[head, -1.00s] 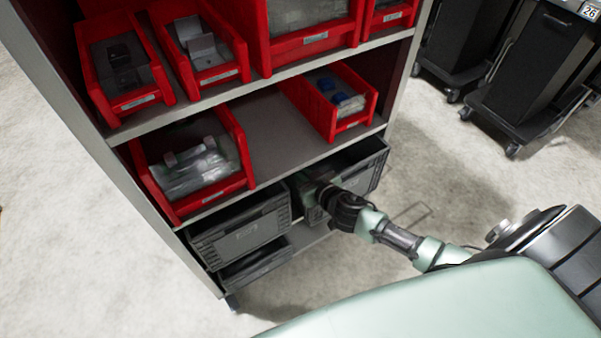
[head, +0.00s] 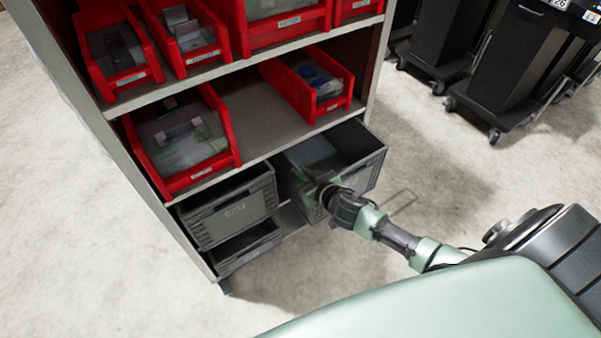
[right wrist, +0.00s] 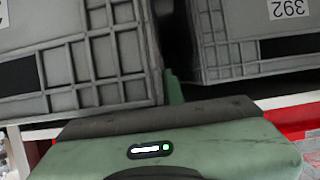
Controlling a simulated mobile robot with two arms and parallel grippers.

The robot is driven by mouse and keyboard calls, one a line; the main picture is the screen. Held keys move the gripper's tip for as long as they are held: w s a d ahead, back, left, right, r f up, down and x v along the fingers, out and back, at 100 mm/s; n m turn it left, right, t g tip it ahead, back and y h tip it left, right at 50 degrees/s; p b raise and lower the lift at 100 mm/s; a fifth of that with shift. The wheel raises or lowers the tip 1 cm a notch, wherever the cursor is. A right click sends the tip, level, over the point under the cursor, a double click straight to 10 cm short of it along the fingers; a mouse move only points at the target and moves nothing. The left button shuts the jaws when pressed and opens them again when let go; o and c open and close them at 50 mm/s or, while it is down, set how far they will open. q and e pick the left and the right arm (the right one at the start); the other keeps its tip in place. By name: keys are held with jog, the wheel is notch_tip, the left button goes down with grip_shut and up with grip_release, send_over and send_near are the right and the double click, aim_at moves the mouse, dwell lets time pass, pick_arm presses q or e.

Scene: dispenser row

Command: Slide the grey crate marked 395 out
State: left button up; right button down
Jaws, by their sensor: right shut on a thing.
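A grey crate (head: 366,176) sticks out of the lower right bay of the shelf, its open top and empty-looking inside in view. No number is readable on it. My right gripper (head: 324,184) is shut on the left part of its front wall. In the right wrist view this crate (right wrist: 95,55) fills the left side, with a green finger (right wrist: 173,88) at its edge. The neighbouring grey crate (head: 228,212) sits to its left in the shelf; it shows an upside-down label 392 in the right wrist view (right wrist: 235,50). My left gripper is not in view.
Red bins (head: 180,140) stand on the shelf boards above. Another grey crate (head: 246,250) sits under the left one. Black wheeled carts (head: 515,65) stand at the upper right. The floor before the shelf is mostly clear.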

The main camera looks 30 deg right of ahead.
jog(key=c, duration=1.5)
grip_release()
jog(key=shift+o, duration=0.2)
jog(key=v, duration=0.7)
jog(key=shift+s+r+p, duration=0.15)
jog(key=shift+s+p, duration=0.15)
jog(key=shift+s, duration=0.1)
